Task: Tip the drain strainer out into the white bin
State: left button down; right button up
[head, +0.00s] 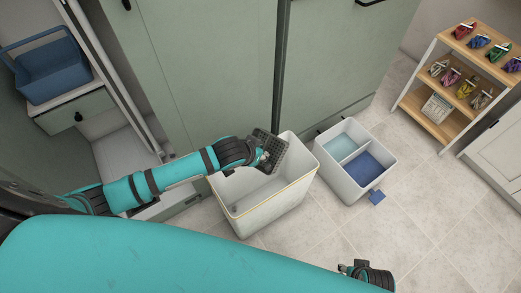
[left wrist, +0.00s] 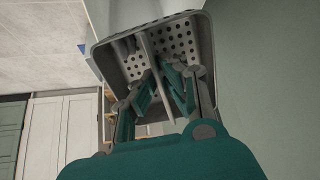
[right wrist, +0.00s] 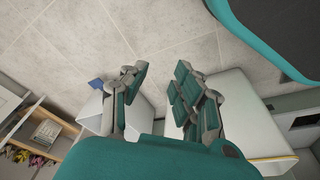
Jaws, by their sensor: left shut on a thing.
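The dark grey drain strainer (head: 270,149) is tilted above the back rim of the white bin (head: 243,217). My left gripper (head: 262,157) is shut on the strainer's central rib; the left wrist view shows the fingers (left wrist: 163,88) around it and the perforated strainer (left wrist: 187,40). The white bin, with a yellowish rim line, stands on the floor and looks mostly empty, with a small grey spot inside. My right gripper (head: 352,268) is low at the front; the right wrist view shows its fingers (right wrist: 158,88) apart and empty.
A white two-compartment box (head: 375,190) with blue contents stands right of the bin, a blue cloth at its side. Green cabinets (head: 210,60) rise behind. A wooden shelf (head: 455,90) with colourful bundles is back right. A blue basket (head: 48,70) sits upper left. Tiled floor is free at right.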

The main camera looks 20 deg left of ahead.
pick_arm(q)
jog(key=shift+r+g+p, duration=0.15)
jog(key=shift+g+p, duration=0.25)
jog(key=shift+p, duration=0.5)
jog(key=shift+g+y+p, duration=0.3)
jog(key=shift+g+p, duration=0.3)
jog(key=shift+p, duration=0.45)
jog(key=shift+g+p, duration=0.8)
jog(key=shift+p, duration=0.35)
jog(key=shift+g+y+p, duration=0.3)
jog(key=shift+g+p, duration=0.3)
jog(key=shift+w+d+r+g+p, duration=0.1)
jog(key=shift+w+r+g+p, duration=0.05)
jog(key=shift+g+p, duration=0.3)
jog(key=shift+f+g+y, duration=0.25)
jog(key=shift+g+y, duration=0.05)
jog(key=shift+g, duration=0.55)
pick_arm(e)
jog(key=s+d+f, duration=0.1)
jog(key=s+f, duration=0.5)
jog(key=s, duration=0.3)
jog(key=s+d+f+g, duration=0.1)
jog(key=s+d+f, duration=0.1)
jog(key=s+f, duration=0.5)
jog(key=s, duration=0.3)
jog(key=shift+f+g, duration=0.25)
jog(key=shift+g, duration=0.05)
jog(key=shift+w+d, duration=0.1)
jog(key=shift+r, duration=0.1)
